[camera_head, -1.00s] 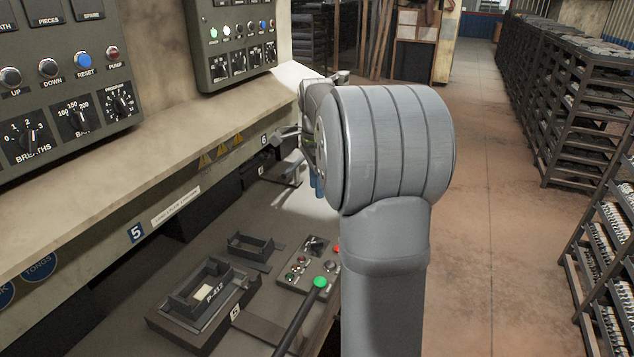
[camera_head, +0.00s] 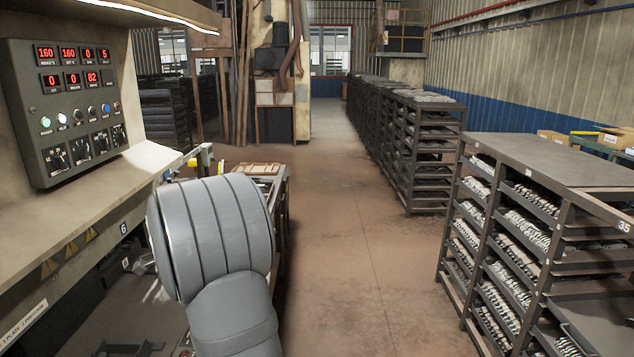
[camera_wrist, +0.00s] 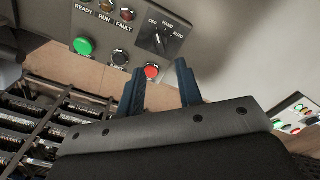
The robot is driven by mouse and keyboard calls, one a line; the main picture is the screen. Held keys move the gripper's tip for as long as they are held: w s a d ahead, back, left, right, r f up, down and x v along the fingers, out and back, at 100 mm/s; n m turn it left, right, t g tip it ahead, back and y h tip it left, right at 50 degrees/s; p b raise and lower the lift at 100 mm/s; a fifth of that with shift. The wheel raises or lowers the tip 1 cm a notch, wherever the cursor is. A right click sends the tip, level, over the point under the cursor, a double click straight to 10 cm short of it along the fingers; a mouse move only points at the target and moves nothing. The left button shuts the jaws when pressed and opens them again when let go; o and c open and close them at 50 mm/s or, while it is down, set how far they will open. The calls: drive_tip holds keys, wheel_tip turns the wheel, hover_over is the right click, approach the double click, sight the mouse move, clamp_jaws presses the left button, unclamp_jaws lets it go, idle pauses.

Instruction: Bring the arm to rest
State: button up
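My gripper (camera_wrist: 160,67) shows in the wrist view with its two blue fingers spread apart and nothing held between them. Past the fingertips is a grey control box (camera_wrist: 105,32) with a green button (camera_wrist: 84,46), a dark button (camera_wrist: 120,57), a red button (camera_wrist: 152,71) and a selector switch (camera_wrist: 160,38). The red button appears between the fingers; I cannot tell how far off it is. In the head view my grey arm (camera_head: 210,240) is at the lower left, in front of the press, and its bulk hides the gripper.
A control panel (camera_head: 72,110) with red displays is at the left. A rack of brake shoes (camera_head: 510,235) stands at the right, with more racks (camera_head: 415,150) behind it. Open floor (camera_head: 350,255) runs between. The wrist view shows racked parts (camera_wrist: 35,120) at the left.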

wheel_tip(320, 180, down, 8)
drive_tip(key=shift+f, duration=0.25)
drive_tip(key=shift+r, duration=0.15)
wheel_tip(320, 180, up, 17)
wheel_tip(320, 180, down, 17)
drive_tip(key=shift+f, duration=0.1)
drive_tip(key=m, duration=0.3)
drive_tip(key=shift+m, duration=0.4)
drive_tip(key=m, duration=0.4)
wheel_tip(320, 180, up, 10)
drive_tip(key=shift+f, duration=0.15)
idle(0.5)
